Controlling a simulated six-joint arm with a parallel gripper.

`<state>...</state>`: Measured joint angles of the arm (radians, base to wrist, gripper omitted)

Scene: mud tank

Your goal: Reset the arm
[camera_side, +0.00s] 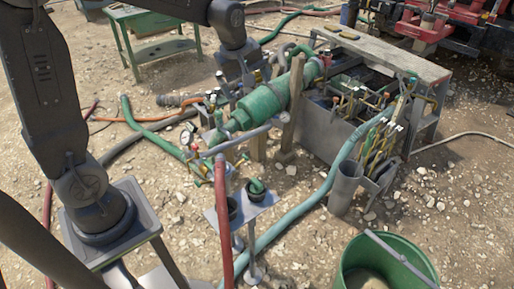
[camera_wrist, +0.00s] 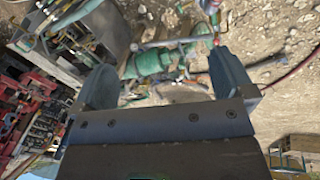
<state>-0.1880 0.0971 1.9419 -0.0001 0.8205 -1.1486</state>
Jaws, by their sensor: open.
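My gripper (camera_wrist: 162,64) is open in the wrist view, with its two dark fingers wide apart and nothing held between them. Beyond the fingers is a green cylinder (camera_wrist: 152,62), out of focus; I cannot tell its distance from the fingertips. In the side view my arm rises at the left, crosses the top edge and comes down behind the green cylinder (camera_side: 264,104). The fingers cannot be clearly made out there.
A grey metal tank (camera_side: 318,130) with valves and hoses stands right of the cylinder. A small stand (camera_side: 240,208) holds black cups. A green bucket (camera_side: 350,262) is at the front right, a green table (camera_side: 150,47) at the back left. Hoses cross the gravel.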

